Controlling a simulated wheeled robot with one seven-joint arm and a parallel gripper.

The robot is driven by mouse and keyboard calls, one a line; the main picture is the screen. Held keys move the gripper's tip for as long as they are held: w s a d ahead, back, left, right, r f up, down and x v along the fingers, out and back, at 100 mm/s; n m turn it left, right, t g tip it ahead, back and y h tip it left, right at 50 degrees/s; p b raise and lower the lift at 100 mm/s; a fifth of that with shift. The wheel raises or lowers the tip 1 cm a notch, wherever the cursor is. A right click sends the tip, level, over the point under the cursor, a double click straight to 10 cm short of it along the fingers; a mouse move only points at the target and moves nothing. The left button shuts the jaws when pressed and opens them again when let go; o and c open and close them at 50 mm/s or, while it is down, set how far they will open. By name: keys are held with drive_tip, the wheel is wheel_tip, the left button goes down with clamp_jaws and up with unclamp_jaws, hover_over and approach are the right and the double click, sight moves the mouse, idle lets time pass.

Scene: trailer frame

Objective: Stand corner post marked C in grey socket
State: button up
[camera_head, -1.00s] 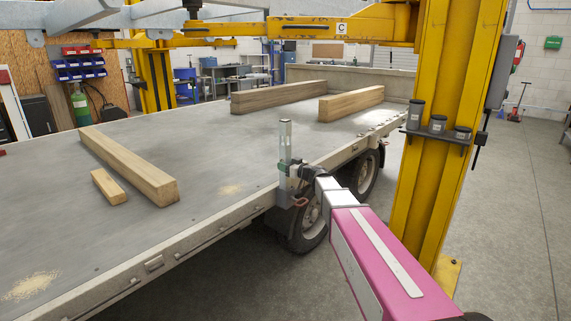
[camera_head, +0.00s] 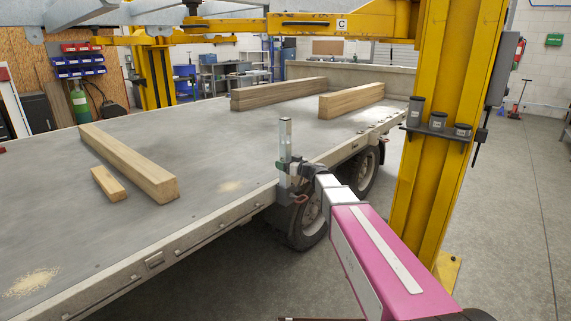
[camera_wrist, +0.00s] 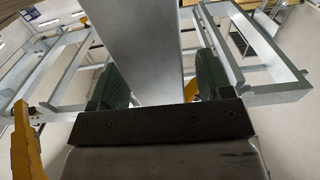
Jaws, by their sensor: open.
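A silvery metal post (camera_head: 286,134) stands upright at the trailer's near side edge; no letter is readable on it. A grey bracket-like piece (camera_head: 286,192) is at its foot on the edge, likely the grey socket; the exact seating of the foot is hidden. My gripper (camera_head: 291,168) is at the lower part of the post, with its fingers open around it. In the wrist view the post (camera_wrist: 140,45) runs between the two green finger pads (camera_wrist: 160,85), and I cannot tell whether either pad touches it.
The trailer deck (camera_head: 70,230) carries several timber beams, one at left (camera_head: 130,163) and one at right (camera_head: 350,101). A yellow lift column (camera_head: 440,150) stands close right of my arm. A yellow arm with a C tag (camera_head: 341,26) spans above the deck.

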drive_tip(key=v, duration=1.1)
drive_tip(key=s+d+f+m+g+h, duration=0.35)
drive_tip(key=s+f+g+h, duration=0.3)
drive_tip(key=s+f, duration=0.9)
drive_tip(key=s+d+f+m+g+h, duration=0.4)
drive_tip(key=s+d+f+m+h, duration=0.3)
drive_tip(key=s+d, duration=0.4)
drive_tip(key=shift+s+f+h, duration=0.35)
drive_tip(key=shift+f, duration=0.15)
drive_tip(key=shift+d+g, duration=0.1)
drive_tip(key=shift+g, duration=0.15)
